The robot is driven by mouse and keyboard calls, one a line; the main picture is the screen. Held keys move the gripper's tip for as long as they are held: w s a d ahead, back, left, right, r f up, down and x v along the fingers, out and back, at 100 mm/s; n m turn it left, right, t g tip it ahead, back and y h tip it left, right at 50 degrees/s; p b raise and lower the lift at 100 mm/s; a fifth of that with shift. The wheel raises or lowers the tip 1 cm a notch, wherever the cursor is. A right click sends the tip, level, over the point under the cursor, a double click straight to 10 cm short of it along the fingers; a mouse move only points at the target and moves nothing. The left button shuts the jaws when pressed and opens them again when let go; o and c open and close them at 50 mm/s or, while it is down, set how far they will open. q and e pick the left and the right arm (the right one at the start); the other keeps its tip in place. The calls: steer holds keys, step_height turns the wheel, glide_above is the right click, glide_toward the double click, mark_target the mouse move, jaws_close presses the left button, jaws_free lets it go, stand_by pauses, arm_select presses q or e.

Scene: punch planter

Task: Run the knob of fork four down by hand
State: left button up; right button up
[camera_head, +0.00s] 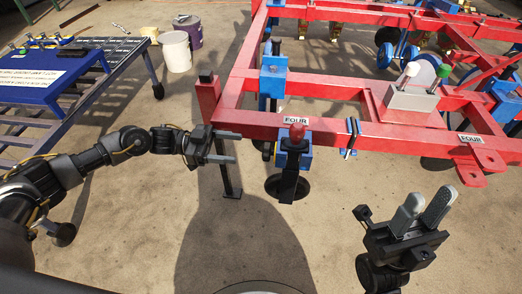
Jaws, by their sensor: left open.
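The red knob (297,133) of a fork stands upright on top of a blue clamp block (281,157) at the front red beam, just below a label reading FOUR (296,120). A dark shank runs down from it to a round dark disc at the ground. My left gripper (236,147) is open and empty, left of the knob and apart from it, its fingers pointing right towards it. My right gripper (430,198) is at the lower right, its two grey fingers pointing up and apart, with nothing between them, well away from the knob.
The red frame (340,127) spans the upper right. A second FOUR label (471,138) sits farther right on it. A grey box with white and green knobs (409,96) stands on the frame. A blue-topped cart (50,78) and buckets (175,51) are at left. The foreground floor is clear.

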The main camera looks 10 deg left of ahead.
mark_target(270, 152)
arm_select(q)
steer(key=d+b, duration=0.1)
steer(key=d, duration=0.8)
steer(key=c, duration=1)
